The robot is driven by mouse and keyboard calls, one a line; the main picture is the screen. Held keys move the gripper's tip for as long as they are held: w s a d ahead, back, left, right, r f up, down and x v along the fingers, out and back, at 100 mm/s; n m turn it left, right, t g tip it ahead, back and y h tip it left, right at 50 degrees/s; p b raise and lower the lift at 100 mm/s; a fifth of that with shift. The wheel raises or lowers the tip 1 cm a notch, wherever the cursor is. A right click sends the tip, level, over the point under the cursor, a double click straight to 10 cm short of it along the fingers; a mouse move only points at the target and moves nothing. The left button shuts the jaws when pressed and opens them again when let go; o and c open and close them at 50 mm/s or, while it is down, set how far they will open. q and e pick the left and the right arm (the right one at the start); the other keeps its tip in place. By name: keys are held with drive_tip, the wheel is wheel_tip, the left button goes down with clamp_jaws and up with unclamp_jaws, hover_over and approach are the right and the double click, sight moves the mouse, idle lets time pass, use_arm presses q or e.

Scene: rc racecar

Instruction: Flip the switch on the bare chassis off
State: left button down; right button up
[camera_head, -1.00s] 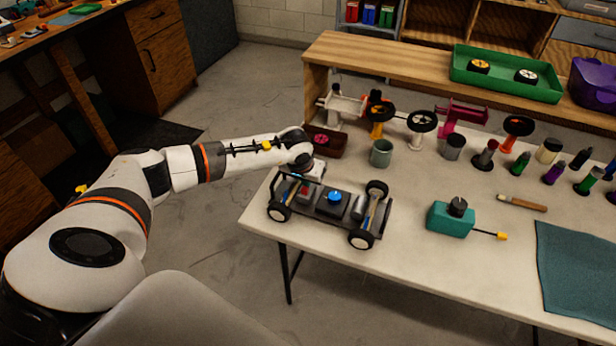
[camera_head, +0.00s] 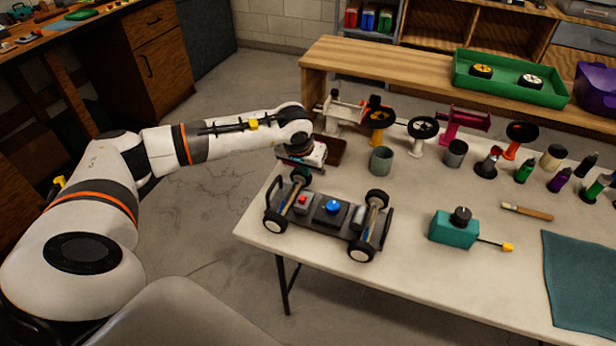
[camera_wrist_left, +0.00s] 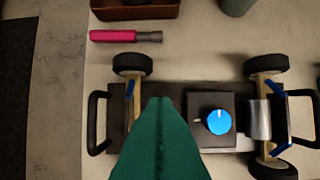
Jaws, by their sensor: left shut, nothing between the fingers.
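The bare chassis (camera_head: 322,228), dark with wheels at its corners, stands at the table's near left edge. On its deck are a small grey box with a red switch (camera_head: 302,199) and a black box with a blue knob (camera_head: 333,207). I cannot tell the switch's position. My left gripper (camera_head: 307,171) is above the chassis's far left side, apart from the switch. In the left wrist view its green fingers (camera_wrist_left: 160,102) are shut and empty, and they hide the switch. The blue knob (camera_wrist_left: 218,122) shows beside them. My right gripper is out of view.
A dark red tray (camera_head: 335,152) and a grey cup (camera_head: 381,161) stand behind the chassis. A pink-handled tool (camera_wrist_left: 125,37) lies beyond it in the wrist view. A teal box (camera_head: 454,229) stands to the right, with clear table between.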

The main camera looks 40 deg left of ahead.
use_arm(q)
drive_tip(key=v, duration=0.2)
drive_tip(key=shift+r, duration=0.35)
drive_tip(key=shift+w+a, duration=0.1)
